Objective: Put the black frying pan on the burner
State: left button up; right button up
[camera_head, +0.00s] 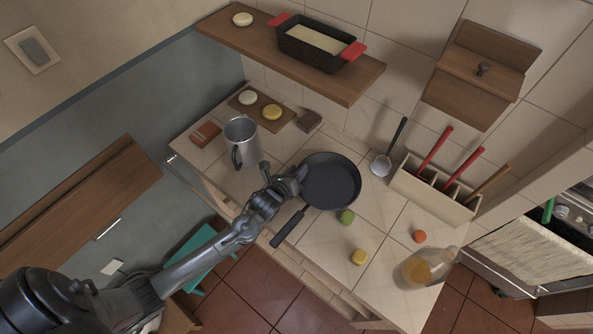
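The black frying pan (332,182) lies flat on the tiled counter, near its middle, with its handle (287,229) pointing toward the front left edge. My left gripper (297,177) is at the left side of the pan's rim, above the counter. The gripper is small and dark, so I cannot tell whether its fingers are apart or touch the pan. My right gripper is out of view. A stove (574,228) shows partly at the right edge; I cannot make out a clear burner on it.
A metal mug (241,141) stands left of the pan. Green (347,217), yellow (358,257) and orange (420,236) items lie in front and to the right, by a glass jug (417,269). A ladle (381,164) and utensil holder (432,192) are behind right.

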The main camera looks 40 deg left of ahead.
pick_arm(q)
jog(key=shift+r, duration=0.15)
jog(key=shift+s+r, duration=0.1)
jog(key=shift+s, duration=0.1)
jog(key=v, duration=1)
jog(key=shift+s, duration=0.2)
jog(key=shift+o, duration=1.1)
jog(key=shift+s+d+r, duration=0.1)
jog(key=shift+s, duration=0.2)
jog(key=shift+s+r, duration=0.15)
jog(key=shift+s, duration=0.1)
